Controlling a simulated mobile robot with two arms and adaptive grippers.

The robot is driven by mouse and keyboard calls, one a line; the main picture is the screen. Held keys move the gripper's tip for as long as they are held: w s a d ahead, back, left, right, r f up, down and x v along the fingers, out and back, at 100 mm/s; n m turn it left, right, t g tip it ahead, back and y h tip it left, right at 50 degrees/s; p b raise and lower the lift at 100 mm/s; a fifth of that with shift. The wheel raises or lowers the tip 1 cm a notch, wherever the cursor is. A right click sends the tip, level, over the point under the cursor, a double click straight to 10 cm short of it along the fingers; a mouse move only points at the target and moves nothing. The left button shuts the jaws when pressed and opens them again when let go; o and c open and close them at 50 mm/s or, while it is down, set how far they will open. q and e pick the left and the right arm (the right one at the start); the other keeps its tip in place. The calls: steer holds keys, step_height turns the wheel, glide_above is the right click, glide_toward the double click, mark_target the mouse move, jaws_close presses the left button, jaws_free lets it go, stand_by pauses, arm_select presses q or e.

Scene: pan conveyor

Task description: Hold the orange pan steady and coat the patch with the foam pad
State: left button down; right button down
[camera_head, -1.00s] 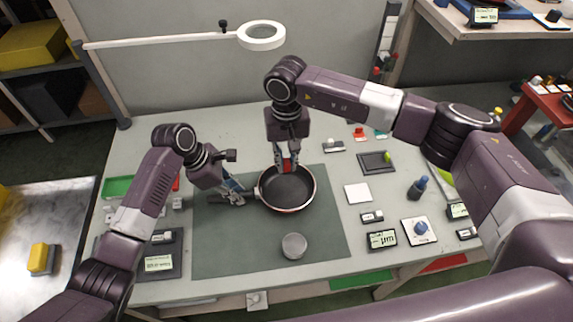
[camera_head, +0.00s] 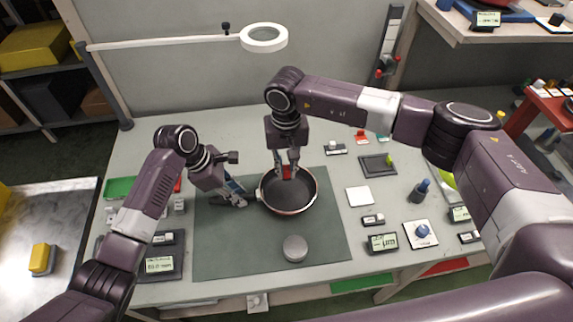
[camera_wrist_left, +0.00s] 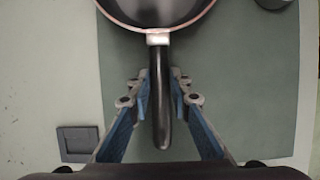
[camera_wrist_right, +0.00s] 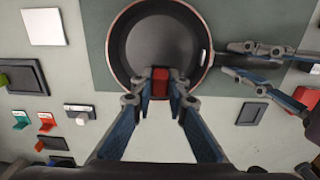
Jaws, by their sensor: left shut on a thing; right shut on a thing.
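The pan (camera_head: 288,207) has a dark inside and an orange-copper rim; it lies on the green-grey mat. My left gripper (camera_head: 242,201) is shut on its black handle, which runs between the fingers in the left wrist view (camera_wrist_left: 162,120). My right gripper (camera_head: 287,173) points down and is shut on a red block, the foam pad (camera_wrist_right: 160,76). The pad is over the pan's inside near the far wall; whether it touches the pan floor I cannot tell. I cannot make out a distinct patch on the dark pan floor.
The mat (camera_head: 225,255) is clear in front except for a grey round puck (camera_head: 295,248). To the right are a white square (camera_head: 358,196), a dark tray (camera_head: 377,164) and a blue-topped item (camera_head: 420,190). A ring lamp (camera_head: 263,38) hangs behind.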

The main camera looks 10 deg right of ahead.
mark_target(288, 188)
steer(key=shift+f, duration=2.8)
steer(key=shift+s+f, duration=0.25)
steer(key=shift+f, duration=0.05)
steer(key=shift+s+r, duration=0.2)
steer(key=shift+s, duration=1.35)
steer(key=shift+w, duration=0.25)
steer(key=shift+w+f, duration=0.2)
steer(key=shift+w, duration=1.35)
steer(key=shift+d, duration=0.3)
steer(key=shift+s, duration=1.85)
steer(key=w, duration=0.3)
steer(key=shift+w+a, duration=0.1)
steer(key=shift+w, duration=0.05)
steer(key=shift+w+r, duration=0.1)
steer(key=shift+w, duration=0.15)
steer(key=shift+r, duration=3.9)
steer(key=shift+s, duration=0.15)
